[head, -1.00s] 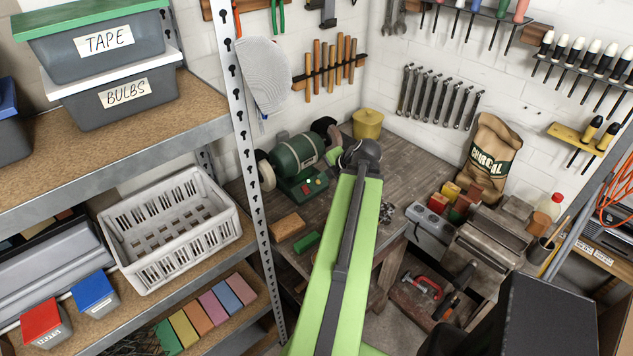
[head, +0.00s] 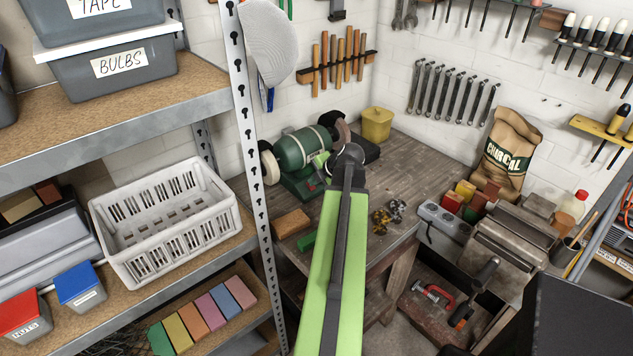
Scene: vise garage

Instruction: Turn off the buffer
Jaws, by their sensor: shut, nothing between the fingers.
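The buffer (head: 297,152) is a dark green bench machine with a pale wheel on its left and a brown wheel on its right. It stands on the workbench (head: 400,165) against the back wall. Its base has a switch panel with a bit of red (head: 313,186) showing; the rest of the panel is partly hidden. My gripper (head: 320,164) is at the end of my green arm, right in front of the buffer's body and just above the panel. It is shut and empty, and largely hidden behind my wrist. I cannot tell whether it touches the buffer.
A yellow pot (head: 376,124) stands behind, right of the buffer. A wooden block (head: 291,223), a green block (head: 307,240) and small metal parts (head: 388,215) lie on the bench. The shelf post (head: 250,150) rises close at the left. The bench's right part is mostly clear.

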